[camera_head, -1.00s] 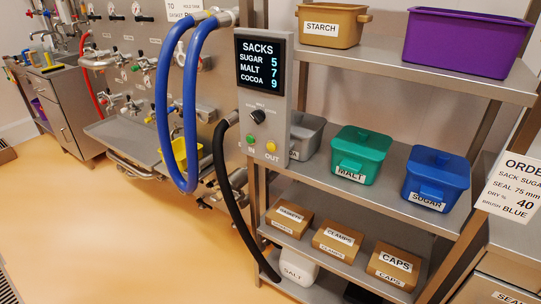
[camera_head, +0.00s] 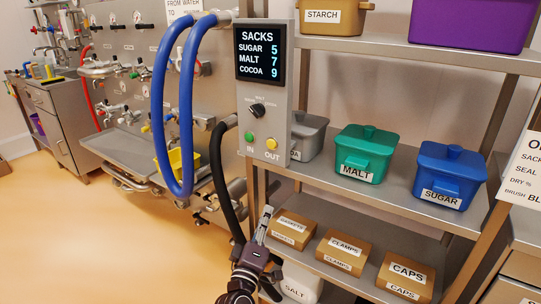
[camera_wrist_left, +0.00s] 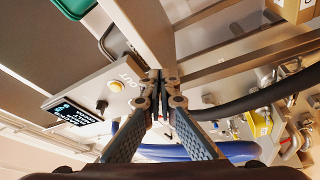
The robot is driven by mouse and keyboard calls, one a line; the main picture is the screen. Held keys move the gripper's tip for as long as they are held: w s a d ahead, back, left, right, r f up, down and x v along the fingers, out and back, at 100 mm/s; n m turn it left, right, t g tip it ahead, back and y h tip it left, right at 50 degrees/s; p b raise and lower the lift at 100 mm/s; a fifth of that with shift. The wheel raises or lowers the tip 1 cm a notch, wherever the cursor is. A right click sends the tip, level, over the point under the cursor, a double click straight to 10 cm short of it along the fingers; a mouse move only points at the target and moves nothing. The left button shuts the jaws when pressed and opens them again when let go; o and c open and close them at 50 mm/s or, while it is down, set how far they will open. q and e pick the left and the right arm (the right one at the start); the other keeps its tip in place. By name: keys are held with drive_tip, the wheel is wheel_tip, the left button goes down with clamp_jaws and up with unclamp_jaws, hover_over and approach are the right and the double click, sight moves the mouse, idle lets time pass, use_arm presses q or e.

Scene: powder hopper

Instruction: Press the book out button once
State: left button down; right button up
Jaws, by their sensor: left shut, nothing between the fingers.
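A grey control panel (camera_head: 283,95) carries a screen (camera_head: 261,54) reading SACKS, sugar 5, malt 7, cocoa 9. Below it are a black selector knob (camera_head: 257,110), a green IN button (camera_head: 249,138) and a yellow OUT button (camera_head: 271,143). My left gripper (camera_head: 266,212) points upward below the panel, apart from the buttons, with its fingers together and empty. In the left wrist view, its closed fingertips (camera_wrist_left: 161,80) are to the right of the yellow OUT button (camera_wrist_left: 116,86). My right gripper is not in view.
A shelf rack stands at right with a green MALT bin (camera_head: 365,154), a blue SUGAR bin (camera_head: 444,175) and small brown boxes (camera_head: 344,252). A black hose (camera_head: 222,185) hangs beside the gripper. A blue hose (camera_head: 161,110) loops at left. Floor at left is clear.

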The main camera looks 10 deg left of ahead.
sight(271, 144)
use_arm(q)
drive_tip(key=a+r+n+t+y+b, duration=0.1)
drive_tip(key=a+r+n+y, duration=0.1)
drive_tip(key=r, duration=0.5)
drive_tip(key=a+r+n+t+y+b, duration=0.1)
drive_tip(key=a+r+n+t+y, duration=0.1)
drive_tip(key=r+n+y, duration=0.3)
wheel_tip(271, 144, up, 3)
drive_tip(key=s+a+n, duration=0.1)
drive_tip(key=n, duration=0.1)
drive_tip(key=shift+a+r+n+b, duration=0.2)
drive_tip(key=shift+a+n+b, duration=0.1)
drive_tip(key=shift+a+b, duration=0.1)
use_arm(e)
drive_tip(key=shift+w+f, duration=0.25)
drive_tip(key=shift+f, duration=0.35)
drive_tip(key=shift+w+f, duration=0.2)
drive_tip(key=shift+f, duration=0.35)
use_arm(q)
drive_tip(key=shift+w+d, duration=0.1)
